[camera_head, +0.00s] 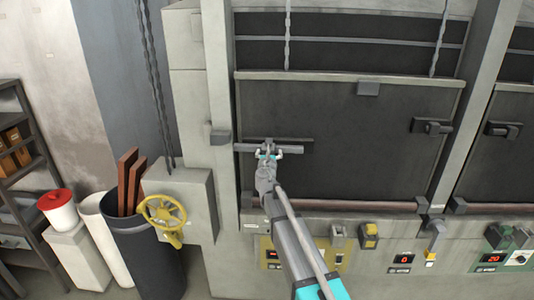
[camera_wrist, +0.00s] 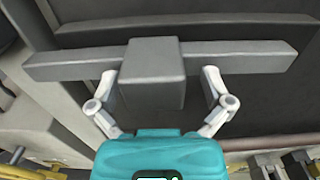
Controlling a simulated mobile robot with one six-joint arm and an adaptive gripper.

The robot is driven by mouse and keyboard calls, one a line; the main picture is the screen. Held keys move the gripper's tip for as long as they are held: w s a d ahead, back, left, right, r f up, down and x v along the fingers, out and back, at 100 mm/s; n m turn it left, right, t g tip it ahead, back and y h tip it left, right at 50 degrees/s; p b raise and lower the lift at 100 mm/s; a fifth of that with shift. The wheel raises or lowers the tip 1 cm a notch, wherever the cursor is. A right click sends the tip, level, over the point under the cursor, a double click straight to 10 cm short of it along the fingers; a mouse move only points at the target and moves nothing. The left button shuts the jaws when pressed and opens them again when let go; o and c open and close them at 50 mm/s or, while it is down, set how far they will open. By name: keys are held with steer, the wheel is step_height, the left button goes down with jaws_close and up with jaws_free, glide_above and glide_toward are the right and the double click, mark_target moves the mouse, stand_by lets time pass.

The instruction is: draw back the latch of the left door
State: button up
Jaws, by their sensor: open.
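The left door (camera_head: 345,115) is a dark panel in a pale grey frame. Its left latch is a grey horizontal bar (camera_head: 294,149) at the door's left side, with its left end by the frame post. In the wrist view the latch bar (camera_wrist: 240,54) carries a square grey handle block (camera_wrist: 155,75). My gripper (camera_head: 269,154) is at the block. In the wrist view my gripper (camera_wrist: 159,76) is open, one finger on each side of the block. I cannot tell whether either finger touches it. The block partly hides the bar's middle.
Another latch (camera_head: 432,127) is at the door's right edge, with one more (camera_head: 503,130) on the neighbouring door. A yellow handwheel (camera_head: 162,215) and a dark bin (camera_head: 145,255) stand at left. Switches and displays (camera_head: 404,259) line the panel below.

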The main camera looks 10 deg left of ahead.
steer(key=s, duration=1.2)
steer(key=shift+d, duration=0.2)
steer(key=s+d+f+m+g+h+b, duration=0.3)
steer(key=s+d+f+m+g+b, duration=0.1)
steer(key=d+f+m, duration=0.65)
steer(key=s+d+f+m+g+h+b, duration=0.45)
steer(key=d+f+m, duration=0.35)
steer(key=d+m, duration=0.4)
steer(key=s+d+f+m+g+y+b, duration=0.2)
steer(key=s+f+m+g+y+b, duration=0.1)
steer(key=s+f+m, duration=0.4)
steer(key=s+d+f+m+g+y+b, duration=0.2)
steer(key=s+f+m+g, duration=0.4)
steer(key=s, duration=0.5)
step_height(320, 180, down, 2)
steer(key=shift+s+m+y+b, duration=0.25)
steer(key=shift+m+y+b, duration=0.2)
steer(key=shift+y+b, duration=0.4)
steer(key=shift+g, duration=0.25)
